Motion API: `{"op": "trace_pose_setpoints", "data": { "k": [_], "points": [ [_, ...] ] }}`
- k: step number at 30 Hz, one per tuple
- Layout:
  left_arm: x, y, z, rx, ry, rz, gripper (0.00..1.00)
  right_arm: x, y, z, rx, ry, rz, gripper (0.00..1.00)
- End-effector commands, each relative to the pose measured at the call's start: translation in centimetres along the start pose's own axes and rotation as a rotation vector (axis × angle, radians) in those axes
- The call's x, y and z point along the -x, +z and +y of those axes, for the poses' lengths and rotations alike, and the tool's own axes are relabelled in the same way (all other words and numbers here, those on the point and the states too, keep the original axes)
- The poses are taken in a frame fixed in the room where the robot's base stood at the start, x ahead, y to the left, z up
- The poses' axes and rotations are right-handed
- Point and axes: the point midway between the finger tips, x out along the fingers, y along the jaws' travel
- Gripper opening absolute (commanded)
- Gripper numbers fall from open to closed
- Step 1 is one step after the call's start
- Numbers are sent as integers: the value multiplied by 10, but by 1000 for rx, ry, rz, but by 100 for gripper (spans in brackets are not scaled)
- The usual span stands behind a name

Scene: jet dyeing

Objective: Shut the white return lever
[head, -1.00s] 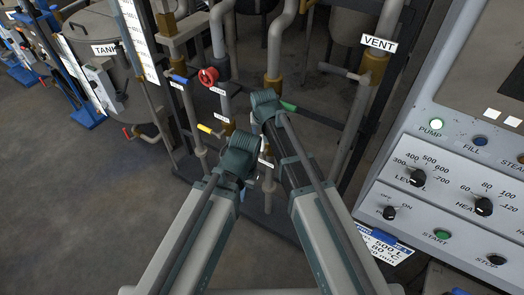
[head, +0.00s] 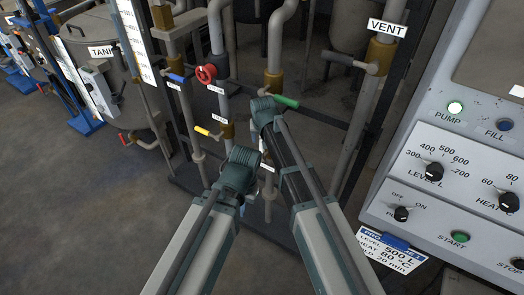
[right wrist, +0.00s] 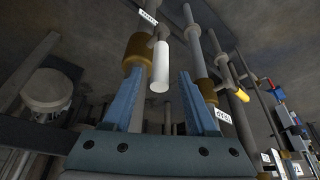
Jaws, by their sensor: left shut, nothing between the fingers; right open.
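In the right wrist view, the white lever (right wrist: 160,66) hangs from a brass-coloured valve body (right wrist: 138,52), its free end towards the camera. My right gripper (right wrist: 162,75) is open, with one blue finger on each side of the lever in the picture. I see no contact, and cannot tell whether the lever is between the fingers in depth. In the head view, my left gripper (head: 240,165) is low in front of the pipes, its fingers mostly hidden; it looks shut and empty. The white lever is not visible there, probably behind my arms.
The control panel (head: 400,165) stands right, a tank (head: 95,75) left. The floor at left is clear.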

Motion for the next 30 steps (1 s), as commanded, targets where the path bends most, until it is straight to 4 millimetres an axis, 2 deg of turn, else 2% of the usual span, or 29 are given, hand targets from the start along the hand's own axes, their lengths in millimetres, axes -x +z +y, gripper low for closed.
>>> {"op": "trace_pose_setpoints", "data": {
  "k": [1,9,13,22,30],
  "points": [
    [-15,-1,1,0,0,0,0,-16,2,0,0,0,0,58],
    [-48,-3,5,-1,0,0,0,-52,1,0,0,0,0,58],
    [-54,-3,5,-1,0,0,0,-59,0,0,1,0,0,58],
    [-53,-3,5,-1,0,0,0,-58,0,0,0,0,0,58],
    [-54,-3,5,-1,0,0,0,-58,0,0,0,0,0,10]
  ]
}}
